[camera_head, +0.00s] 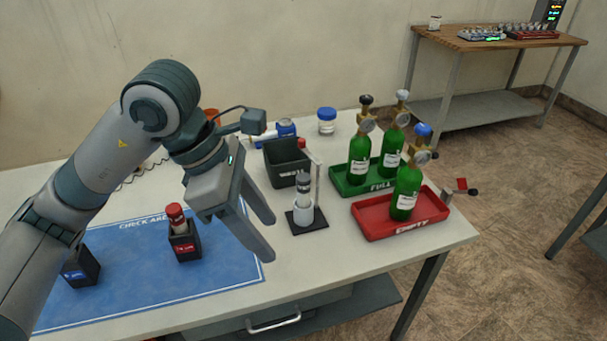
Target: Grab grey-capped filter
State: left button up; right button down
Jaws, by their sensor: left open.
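The grey-capped filter (303,184) stands upright in a white cup (302,211) on a small black stand (307,222), right of the blue mat. It has a dark grey top and a white label. My left gripper (268,238) is open and empty, its two fingers pointing down and right. In the picture its fingertips are left of and a little lower than the stand, apart from the filter. My right gripper is not in view.
A red-capped filter (176,218) sits in a black holder on the blue mat (140,273). A black bin (287,165) stands behind the stand. Green cylinders stand in a green tray (345,184) and a red tray (375,227) at right.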

aim_at(302, 180)
jog(key=i, duration=0.85)
